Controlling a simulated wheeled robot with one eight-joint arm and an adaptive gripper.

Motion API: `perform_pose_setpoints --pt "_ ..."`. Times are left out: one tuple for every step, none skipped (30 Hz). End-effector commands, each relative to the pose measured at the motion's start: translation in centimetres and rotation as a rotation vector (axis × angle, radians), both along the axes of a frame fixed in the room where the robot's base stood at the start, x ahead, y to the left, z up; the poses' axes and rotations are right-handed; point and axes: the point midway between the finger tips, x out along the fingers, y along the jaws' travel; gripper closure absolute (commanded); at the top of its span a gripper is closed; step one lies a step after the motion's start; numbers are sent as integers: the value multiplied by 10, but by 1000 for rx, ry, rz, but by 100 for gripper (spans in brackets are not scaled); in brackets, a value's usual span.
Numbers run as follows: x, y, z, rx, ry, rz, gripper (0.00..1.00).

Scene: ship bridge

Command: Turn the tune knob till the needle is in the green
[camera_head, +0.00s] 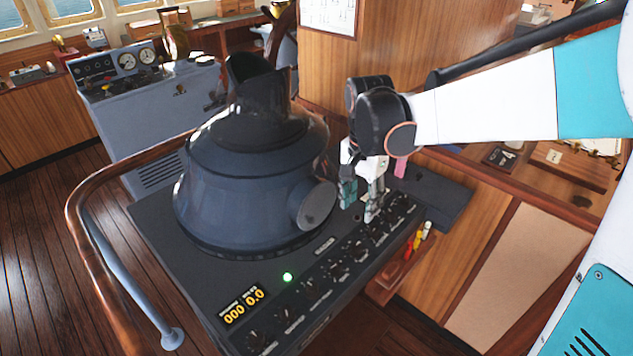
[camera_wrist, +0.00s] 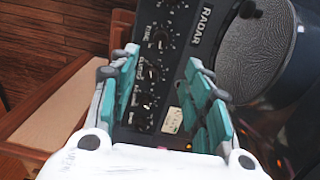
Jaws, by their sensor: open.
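A row of dark knobs (camera_head: 338,270) runs along the front edge of the radar console's panel (camera_head: 300,258). A small cream rectangle (camera_wrist: 172,120) beside the knobs may be the needle's meter; no needle or green band can be made out. My gripper (camera_head: 360,204) points down over the right end of the row. In the wrist view its teal fingers (camera_wrist: 162,75) are spread either side of the knobs, apart and empty.
The big dark radar hood (camera_head: 250,185) stands left of my gripper, with a round side cap (camera_head: 314,204). A green lamp (camera_head: 288,277) and yellow digits (camera_head: 245,304) are on the panel. A wooden rail (camera_head: 95,260) curves around the left. Pens (camera_head: 416,240) stand at the right edge.

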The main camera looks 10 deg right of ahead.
Motion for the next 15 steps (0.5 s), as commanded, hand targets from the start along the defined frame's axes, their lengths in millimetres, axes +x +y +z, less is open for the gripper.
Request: perform_pose_setpoints --pt "2 0 -2 -1 7 -10 56" --pt "2 0 -3 -1 10 -14 56" --pt "2 0 -5 -1 13 -17 56" --pt "3 0 -6 -2 13 -18 56" --pt "3 0 -9 -1 14 -18 56" --pt "2 0 -13 -1 14 -18 56" --pt "2 0 -17 -1 13 -18 56" --pt "2 0 -21 -1 13 -18 56" --pt "2 0 -27 -1 13 -18 56" --pt "1 -1 -33 -1 13 -18 56" --pt "1 -1 -39 -1 13 -17 56" --pt "1 -1 -47 -1 12 -17 56" --pt "1 -1 -53 -1 12 -17 56" --pt "0 -1 -59 -1 12 -17 56" --pt "0 -1 -67 -1 12 -17 56"
